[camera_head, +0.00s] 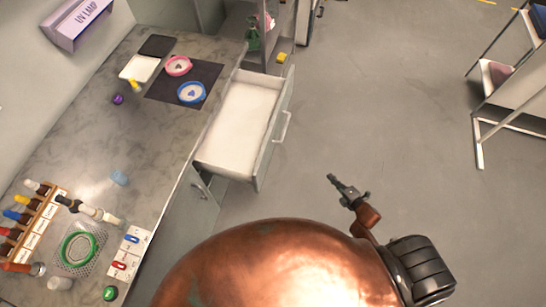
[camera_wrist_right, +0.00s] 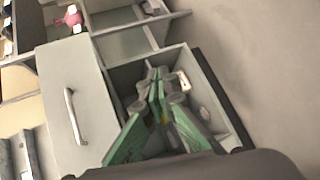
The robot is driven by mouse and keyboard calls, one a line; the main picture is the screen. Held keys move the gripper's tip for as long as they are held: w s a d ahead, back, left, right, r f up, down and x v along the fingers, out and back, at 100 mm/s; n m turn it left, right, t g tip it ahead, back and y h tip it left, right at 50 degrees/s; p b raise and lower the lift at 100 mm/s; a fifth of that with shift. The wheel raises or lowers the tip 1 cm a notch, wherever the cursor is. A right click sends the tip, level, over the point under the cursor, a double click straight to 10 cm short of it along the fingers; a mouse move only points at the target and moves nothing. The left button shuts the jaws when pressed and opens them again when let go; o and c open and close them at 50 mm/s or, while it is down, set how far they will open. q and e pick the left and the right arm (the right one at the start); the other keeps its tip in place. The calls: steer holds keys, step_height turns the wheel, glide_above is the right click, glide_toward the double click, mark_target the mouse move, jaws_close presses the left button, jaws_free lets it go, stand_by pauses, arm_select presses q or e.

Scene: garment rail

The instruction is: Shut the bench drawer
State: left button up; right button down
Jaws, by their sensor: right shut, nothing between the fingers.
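The bench drawer (camera_head: 238,125) stands pulled out from the right side of the marbled bench (camera_head: 120,150) in the head view. Its inside is white and looks empty, and a bar handle (camera_head: 282,127) is on its outer front. My right gripper (camera_head: 345,186) is over the floor, to the right of and nearer than the drawer, apart from the handle. In the right wrist view its green fingers (camera_wrist_right: 157,118) are shut and empty. A pale panel with a bar handle (camera_wrist_right: 75,116) is left of them; I cannot tell if it is this drawer's front. My left gripper is not in view.
A shelf unit (camera_head: 240,30) with bottles stands beyond the drawer, and a yellow item (camera_head: 282,58) is near it. A rack (camera_head: 480,120) is at the far right. The grey floor (camera_head: 380,100) between is clear. The bench holds a tube rack and several small items.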

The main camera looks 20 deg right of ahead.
steer(key=w+a+r+n+t+y+b, duration=0.1)
steer(key=w+a+r+n+y+b, duration=0.45)
steer(key=r+n, duration=0.5)
steer(key=n+g+y+b, duration=0.4)
steer(key=n+y, duration=0.3)
steer(key=n, duration=0.9)
glide_toward(269, 152)
steer(key=x, duration=0.6)
steer(key=shift+w+a+f, duration=0.25)
steer(key=shift+a, duration=0.05)
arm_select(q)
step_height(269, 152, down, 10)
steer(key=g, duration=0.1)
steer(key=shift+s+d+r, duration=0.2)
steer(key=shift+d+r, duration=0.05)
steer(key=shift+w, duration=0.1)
arm_select(e)
steer(key=shift+a, duration=0.1)
